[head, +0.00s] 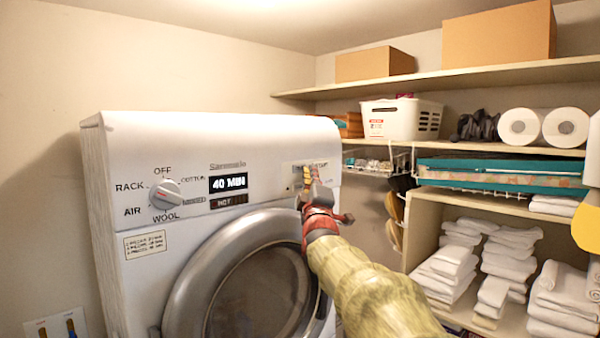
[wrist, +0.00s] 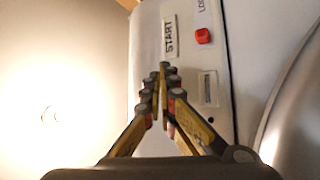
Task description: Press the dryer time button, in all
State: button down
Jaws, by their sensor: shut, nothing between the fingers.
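The white dryer (head: 240,140) stands left of centre in the head view. Its display (head: 229,183) reads 40 MIN, with HOT on a smaller strip below. My gripper (head: 310,177) is shut and empty, with its tips at the right part of the control panel. In the wrist view its fingertips (wrist: 163,70) lie just below the START label (wrist: 170,36). I cannot tell which part is the time button, or whether the tips touch the panel.
A round dial (head: 165,194) sits on the panel's left, above the round door (head: 245,290). Shelves to the right hold folded towels (head: 450,265), a white basket (head: 401,118) and paper rolls (head: 520,127). A wire rack (head: 372,160) juts out right of the dryer.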

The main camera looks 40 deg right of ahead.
jog(key=s+b, duration=0.4)
jog(key=s, duration=0.1)
jog(key=shift+d, duration=0.2)
dwell(0.3)
dwell(0.8)
